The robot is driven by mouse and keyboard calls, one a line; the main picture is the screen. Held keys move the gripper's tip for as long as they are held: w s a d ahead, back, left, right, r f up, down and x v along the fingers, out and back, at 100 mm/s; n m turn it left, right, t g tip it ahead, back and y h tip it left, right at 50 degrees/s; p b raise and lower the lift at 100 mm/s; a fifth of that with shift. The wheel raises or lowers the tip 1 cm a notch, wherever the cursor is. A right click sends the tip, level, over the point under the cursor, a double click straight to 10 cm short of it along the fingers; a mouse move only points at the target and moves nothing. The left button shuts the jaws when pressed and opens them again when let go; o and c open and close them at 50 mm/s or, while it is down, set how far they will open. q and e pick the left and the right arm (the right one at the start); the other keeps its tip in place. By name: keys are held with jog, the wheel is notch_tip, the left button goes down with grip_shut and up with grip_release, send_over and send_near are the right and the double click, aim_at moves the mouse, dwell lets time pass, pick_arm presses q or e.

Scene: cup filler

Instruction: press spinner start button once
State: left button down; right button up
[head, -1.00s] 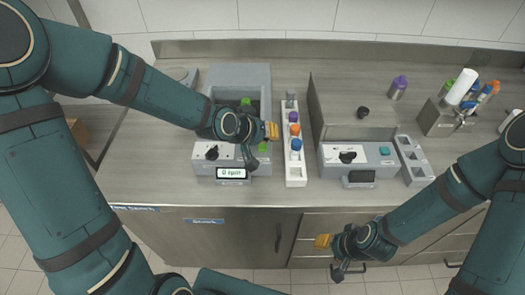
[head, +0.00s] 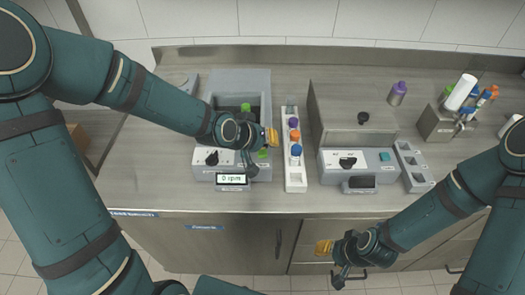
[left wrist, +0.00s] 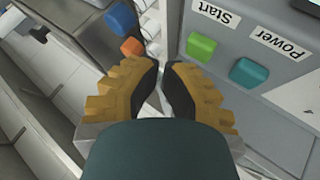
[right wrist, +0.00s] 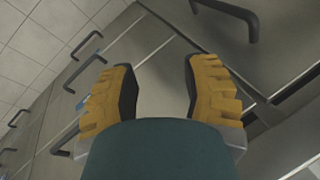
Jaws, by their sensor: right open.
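The spinner (head: 240,85) is a grey machine at the back left of the counter, with a display (head: 232,179) reading 0 rpm. Its green start button (head: 262,153) shows just below my left gripper (head: 272,137). In the left wrist view, the green button (left wrist: 201,47) sits by the Start label, beside a teal button (left wrist: 248,73) by the Power label. My left gripper (left wrist: 161,68) is shut and empty, with its tips to the left of the green button and apart from it in that view. My right gripper (head: 325,244) is open and empty in front of the drawers; it also shows in the right wrist view (right wrist: 160,70).
A white rack (head: 295,179) with colored-cap tubes stands right of the spinner. A second grey machine (head: 360,105) with a teal button stands further right, beside another rack (head: 415,167). A purple-capped bottle (head: 397,94) and a metal holder (head: 438,122) stand at the back right.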

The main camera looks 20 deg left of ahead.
aim_at(267, 152)
pick_arm(q)
jog(key=shift+f, duration=0.1)
dwell(0.4)
jog(key=shift+f+b, duration=0.3)
jog(key=shift+b, duration=0.05)
jog(key=shift+f+b, duration=0.45)
jog(key=shift+f, duration=0.1)
dwell(0.6)
jog(key=shift+r, duration=0.1)
jog(key=shift+r+p, duration=0.8)
jog(key=shift+r, duration=0.1)
notch_tip(267, 152, up, 5)
jog(key=p, duration=0.4)
dwell(0.3)
